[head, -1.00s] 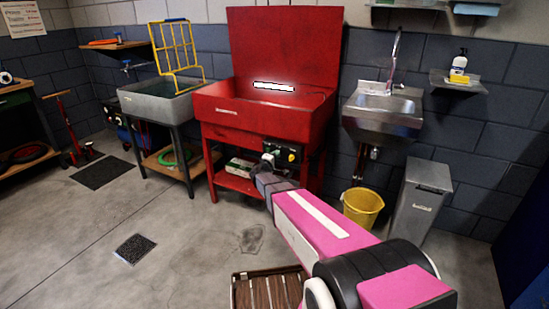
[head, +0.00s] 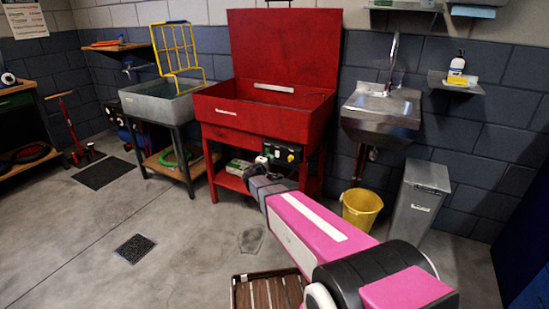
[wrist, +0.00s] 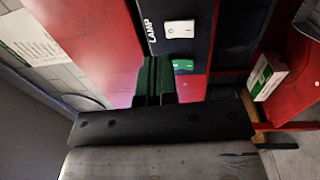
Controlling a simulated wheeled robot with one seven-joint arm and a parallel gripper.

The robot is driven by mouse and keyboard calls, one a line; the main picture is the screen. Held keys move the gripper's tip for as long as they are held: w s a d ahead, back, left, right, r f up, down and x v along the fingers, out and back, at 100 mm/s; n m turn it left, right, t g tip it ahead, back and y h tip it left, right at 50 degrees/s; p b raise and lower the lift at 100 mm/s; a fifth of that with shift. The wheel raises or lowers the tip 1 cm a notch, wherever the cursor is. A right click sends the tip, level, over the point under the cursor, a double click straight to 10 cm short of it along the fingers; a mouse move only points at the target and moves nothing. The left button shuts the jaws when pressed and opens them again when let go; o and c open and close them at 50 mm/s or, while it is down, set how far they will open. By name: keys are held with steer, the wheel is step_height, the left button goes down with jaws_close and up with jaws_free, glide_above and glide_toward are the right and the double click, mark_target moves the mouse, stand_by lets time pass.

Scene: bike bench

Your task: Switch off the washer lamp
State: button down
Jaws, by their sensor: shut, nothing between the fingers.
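The red parts washer (head: 262,112) stands against the wall with its lid up. Its lamp (head: 273,88), a strip inside the lid, is unlit and dull grey. The dark control box (head: 283,153) is on its front. In the wrist view, a white rocker switch (wrist: 180,29) sits beside the label "LAMP", with a green switch (wrist: 183,64) nearby. My gripper (wrist: 156,62) is shut and empty, its fingertips close to both switches; I cannot tell whether they touch the panel. In the head view, my gripper (head: 262,162) is just left of and below the box.
A green and white box (head: 238,167) lies on the washer's lower shelf. A grey sink (head: 160,102) with a yellow rack stands left, a steel sink (head: 380,115) right. A yellow bucket (head: 361,208), a grey bin (head: 420,200) and a slatted crate (head: 268,290) stand on the floor.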

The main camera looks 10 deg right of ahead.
steer(key=v, duration=0.8)
steer(key=shift+r, duration=0.8)
steer(key=shift+s, duration=0.1)
steer(key=s+d+f+m+g+y, duration=0.1)
steer(key=s+d+f+m+g, duration=0.2)
steer(key=s+d+m+g, duration=0.25)
steer(key=s+d+f+m+g, duration=0.2)
steer(key=s+d+g, duration=0.3)
steer(key=s+d, duration=0.25)
steer(key=s+a+f+m+g+y, duration=0.1)
steer(key=s+a+g+y, duration=0.1)
steer(key=s+y, duration=0.3)
steer(key=s+a+f+m+g+y, duration=0.1)
steer(key=s+a+m+g+y, duration=0.1)
steer(key=s+y, duration=0.3)
steer(key=s+a+g, duration=0.1)
steer(key=s, duration=0.3)
steer(key=shift+s, duration=0.35)
